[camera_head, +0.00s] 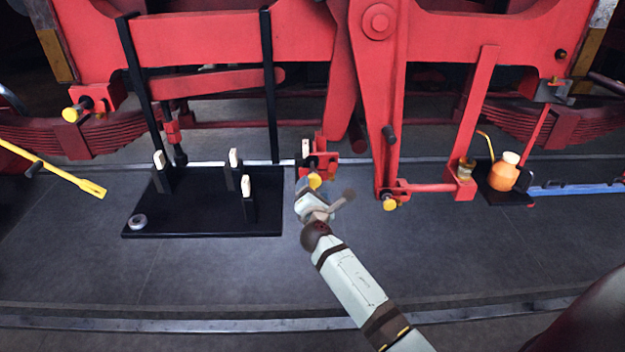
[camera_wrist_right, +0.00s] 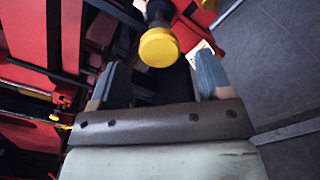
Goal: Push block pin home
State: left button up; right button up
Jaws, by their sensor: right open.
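The pin in front of my right gripper has a round yellow head (camera_head: 314,181) and sits at the lower end of a red hanger and bracket (camera_head: 322,160). In the right wrist view its yellow head (camera_wrist_right: 159,47) faces me, with a dark collar or shank behind it. My right gripper (camera_head: 309,187) is just in front of and below this pin. In the right wrist view the gripper (camera_wrist_right: 157,78) is open, its two blue-grey fingers on either side below the head, with a gap to each. My left gripper is not in view.
Other yellow-headed pins show at the left (camera_head: 71,114) and right (camera_head: 390,204). A black stand (camera_head: 205,222) with uprights and a grey ring (camera_head: 138,222) is left of my arm. A dark tray (camera_head: 512,198) holds an orange pot (camera_head: 504,176). Front floor is clear.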

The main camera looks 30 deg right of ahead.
aim_at(313, 183)
jog(key=shift+x, duration=2.2)
jog(key=shift+c, duration=0.3)
